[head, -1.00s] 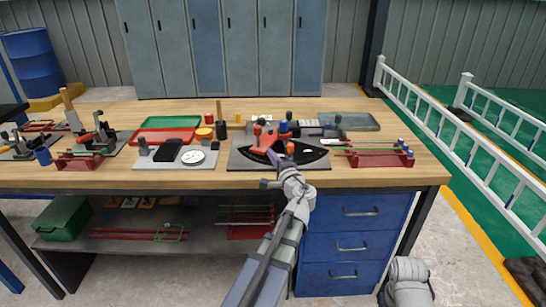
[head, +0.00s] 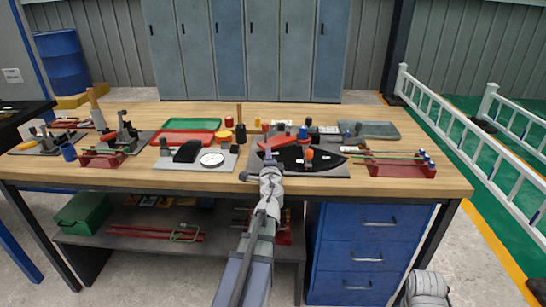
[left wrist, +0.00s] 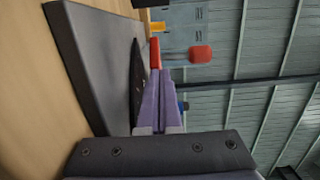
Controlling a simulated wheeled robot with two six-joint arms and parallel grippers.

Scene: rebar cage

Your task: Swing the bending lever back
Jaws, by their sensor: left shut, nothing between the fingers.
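The bender stands on a dark grey base plate (head: 335,171) on the bench, with a black curved plate (head: 325,160) on top. Its red bending lever (head: 278,143) lies at the left of the black plate in the head view, partly behind my gripper. My left gripper (head: 268,158) is at the left front of the bender, shut and empty. In the left wrist view, its shut fingers (left wrist: 160,95) point at a red part (left wrist: 154,53), and a red knob (left wrist: 200,54) stands to the right. I cannot tell whether the fingers touch the lever. My right gripper is out of view.
A red rack (head: 400,168) with green-tipped rods stands right of the bender. A grey plate (head: 175,163) with a white dial (head: 212,159) stands left. Red (head: 182,138) and green (head: 192,123) trays are behind it. Bare wood lies along the bench's front edge.

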